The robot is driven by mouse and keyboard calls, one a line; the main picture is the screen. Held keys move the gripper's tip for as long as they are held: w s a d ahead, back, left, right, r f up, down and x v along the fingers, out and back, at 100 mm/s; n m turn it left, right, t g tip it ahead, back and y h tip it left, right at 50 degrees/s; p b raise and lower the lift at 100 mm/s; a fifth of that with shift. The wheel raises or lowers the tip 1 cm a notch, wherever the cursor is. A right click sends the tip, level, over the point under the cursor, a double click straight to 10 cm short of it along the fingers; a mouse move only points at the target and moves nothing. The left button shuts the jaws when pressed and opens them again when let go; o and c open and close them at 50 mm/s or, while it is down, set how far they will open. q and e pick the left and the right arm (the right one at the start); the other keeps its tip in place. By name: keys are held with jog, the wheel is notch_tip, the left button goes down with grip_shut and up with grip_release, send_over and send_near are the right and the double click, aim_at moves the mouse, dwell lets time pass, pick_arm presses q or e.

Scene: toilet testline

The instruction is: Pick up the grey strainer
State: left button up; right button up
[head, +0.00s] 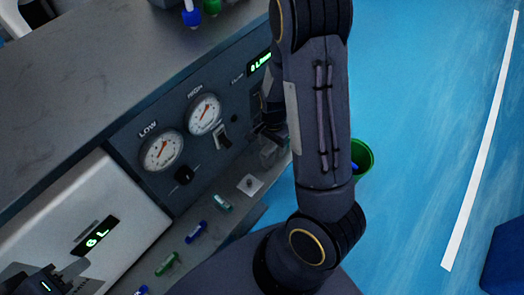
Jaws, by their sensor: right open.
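A small light-grey square piece with a dark round centre (250,185) lies on the ledge below the gauge panel; it may be the grey strainer, but I cannot tell for certain. My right gripper (268,128) is open near the panel's right end, above and to the right of that piece, and partly hidden behind my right arm. A greyish, blurred thing (270,152) shows just below its fingers; I cannot tell what it is. Only a dark part of my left gripper (38,284) shows in the bottom left corner, and its fingers are not clear.
The panel (225,110) carries LOW and HIGH gauges, a knob and a switch. A green bin (364,158) is behind my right arm. Blue floor at right is mostly clear.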

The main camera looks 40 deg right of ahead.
jog(key=f, duration=0.2)
jog(key=f+b, duration=0.1)
jog(key=f, duration=0.1)
jog(key=f+b, duration=0.1)
jog(key=f, duration=0.1)
jog(key=shift+w+a, duration=0.35)
jog(key=shift+a, duration=0.05)
jog(key=c, duration=1.1)
